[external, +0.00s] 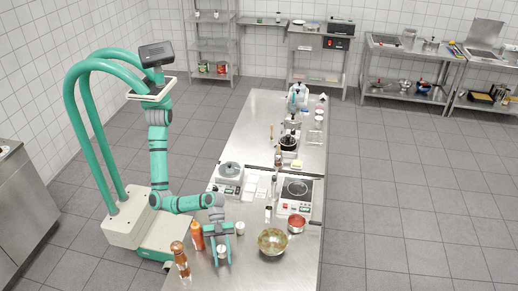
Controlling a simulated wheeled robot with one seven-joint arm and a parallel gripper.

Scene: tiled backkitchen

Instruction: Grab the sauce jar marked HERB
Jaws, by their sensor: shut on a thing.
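My gripper (222,256) is low over the near end of the steel table, at the end of my teal arm. It is shut on a small pale jar (221,251) that shows between its fingers. No marking can be read at this size, so I cannot tell whether this is the HERB jar. I cannot tell whether the jar touches the table. Another small pale jar (240,228) stands just right of my gripper.
An orange-red bottle (197,238) and a tall brown mill-like thing (180,260) stand close left of my gripper. A wide bowl (272,243) and a red pot (296,225) are to the right. A hotplate (295,194) and a scale-like device (229,173) lie behind.

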